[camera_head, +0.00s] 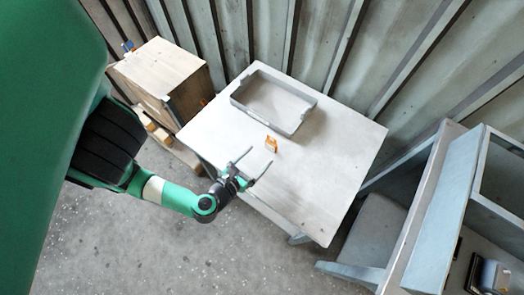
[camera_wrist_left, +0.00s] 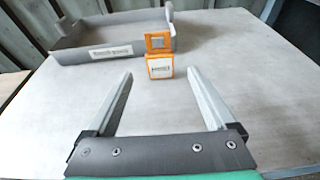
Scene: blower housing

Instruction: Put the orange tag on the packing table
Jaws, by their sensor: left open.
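The orange tag (camera_head: 271,144) stands on the light grey packing table (camera_head: 330,180), just in front of the grey tray. In the left wrist view the tag (camera_wrist_left: 160,62) shows a white label and lies ahead of and between my finger tips, apart from them. My left gripper (camera_head: 255,163) is open and empty over the table's near left edge; its two fingers also show in the left wrist view (camera_wrist_left: 163,85). My right gripper is not in view.
A grey open tray (camera_head: 302,120) with a label sits on the table's far side. A wooden crate (camera_head: 160,70) on a pallet stands at the left. A grey-blue shelf unit (camera_head: 445,205) stands at the right. The table's right and near parts are clear.

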